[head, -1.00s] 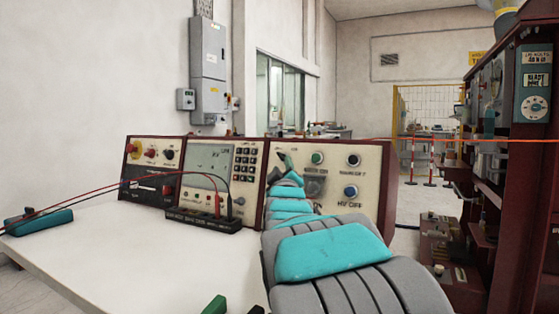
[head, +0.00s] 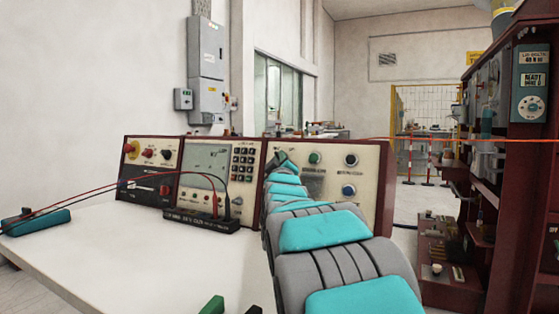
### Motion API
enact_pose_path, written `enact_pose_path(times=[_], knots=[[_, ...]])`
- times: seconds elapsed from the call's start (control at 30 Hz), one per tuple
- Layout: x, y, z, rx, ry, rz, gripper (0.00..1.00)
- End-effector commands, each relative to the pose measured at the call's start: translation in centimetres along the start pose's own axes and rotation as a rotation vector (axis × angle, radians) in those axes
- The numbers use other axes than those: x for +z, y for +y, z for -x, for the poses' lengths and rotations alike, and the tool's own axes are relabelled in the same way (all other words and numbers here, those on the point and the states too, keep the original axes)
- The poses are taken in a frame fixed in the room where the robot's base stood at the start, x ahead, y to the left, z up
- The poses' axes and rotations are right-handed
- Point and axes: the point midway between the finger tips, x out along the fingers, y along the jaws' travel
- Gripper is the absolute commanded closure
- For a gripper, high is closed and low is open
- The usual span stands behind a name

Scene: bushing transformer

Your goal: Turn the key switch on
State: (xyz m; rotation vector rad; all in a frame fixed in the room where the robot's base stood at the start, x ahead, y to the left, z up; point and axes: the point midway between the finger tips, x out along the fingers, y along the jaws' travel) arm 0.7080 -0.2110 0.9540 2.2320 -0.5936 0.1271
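The control console's right panel (head: 372,215) has a green button (head: 315,158), a dark knob (head: 351,160) and a blue button (head: 349,190). My gripper (head: 279,157) is at the upper left of this panel, small and dark at the far end of my grey and teal arm. Its fingers are too small to tell open from shut, and I cannot tell whether it touches the panel. I cannot make out the key switch. My gripper and arm hide the panel's left part.
The middle panel (head: 205,165) has a screen and keypad; the left panel (head: 150,165) has red and black knobs. A black terminal strip (head: 201,220) with red and black leads lies before them. The white tabletop (head: 130,250) is mostly clear. A dark red rack (head: 520,200) stands right.

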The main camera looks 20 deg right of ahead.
Motion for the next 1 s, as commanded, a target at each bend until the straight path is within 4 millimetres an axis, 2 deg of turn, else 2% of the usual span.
enact_pose_path(times=[0.03, 0.1, 0.7, 1.0], knots=[[0.0, -0.01, 0.0, 0.0, 0.0, 0.0, 0.93], [0.0, -0.01, 0.0, 0.0, 0.0, 0.0, 1.0], [0.0, -0.06, -0.01, 0.005, -0.001, -0.007, 1.0], [-0.1, -0.22, -0.12, 0.083, -0.003, -0.097, 1.0]])
